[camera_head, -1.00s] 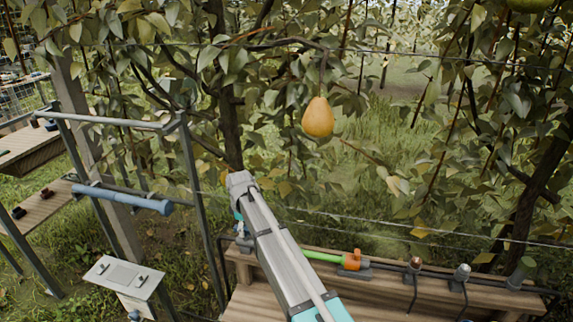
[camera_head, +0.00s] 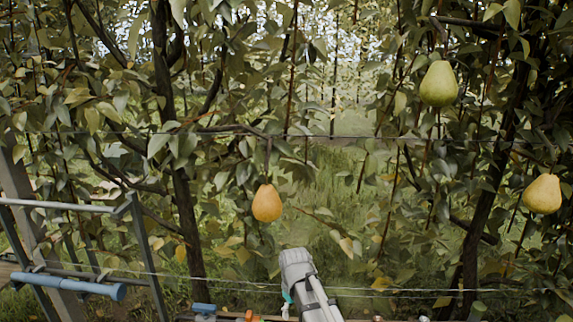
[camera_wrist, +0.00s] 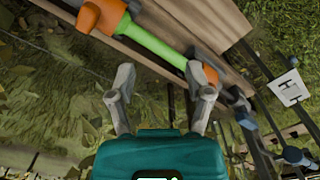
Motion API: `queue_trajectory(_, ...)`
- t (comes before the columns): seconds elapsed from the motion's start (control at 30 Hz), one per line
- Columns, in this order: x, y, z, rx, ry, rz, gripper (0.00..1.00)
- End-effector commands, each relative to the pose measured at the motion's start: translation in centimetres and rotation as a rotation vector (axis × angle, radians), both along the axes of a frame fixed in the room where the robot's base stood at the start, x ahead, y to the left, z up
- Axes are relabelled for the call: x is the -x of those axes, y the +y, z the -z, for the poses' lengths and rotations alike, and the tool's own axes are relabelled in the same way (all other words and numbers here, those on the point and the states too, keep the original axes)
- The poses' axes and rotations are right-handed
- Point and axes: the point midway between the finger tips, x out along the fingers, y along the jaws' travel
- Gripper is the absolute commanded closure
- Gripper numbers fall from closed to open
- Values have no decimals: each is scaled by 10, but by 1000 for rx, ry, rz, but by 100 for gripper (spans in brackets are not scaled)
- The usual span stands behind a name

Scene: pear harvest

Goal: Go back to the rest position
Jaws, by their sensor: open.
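My gripper (camera_wrist: 162,84) is open and empty in the wrist view, its two grey fingers spread apart. It points down toward a wooden bench (camera_wrist: 215,28). A tool with a green handle (camera_wrist: 155,42) and orange ends lies across the bench, just beyond the fingertips; I cannot tell how far below it is.
A green pear (camera_head: 438,84) and a yellow pear (camera_head: 542,194) hang at the right. Leafy branches and thin wires cross the head view. A metal frame (camera_head: 80,208) with a blue padded bar (camera_head: 75,286) stands at the left. A white plate (camera_wrist: 290,87) is at the wrist view's right.

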Motion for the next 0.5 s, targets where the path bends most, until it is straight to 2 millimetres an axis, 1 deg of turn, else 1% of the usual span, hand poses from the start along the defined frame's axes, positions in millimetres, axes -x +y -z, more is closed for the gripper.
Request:
queue_trajectory(0.03,16,-21,-9,0,0,61,34)
queue_trajectory(0.2,49,-75,-23,0,0,273,34)
queue_trajectory(0.3,70,-102,-31,0,0,391,34)
queue_trajectory(0.4,87,-123,-36,0,0,490,34)
queue_trajectory(0.5,99,-138,-40,0,0,561,34)
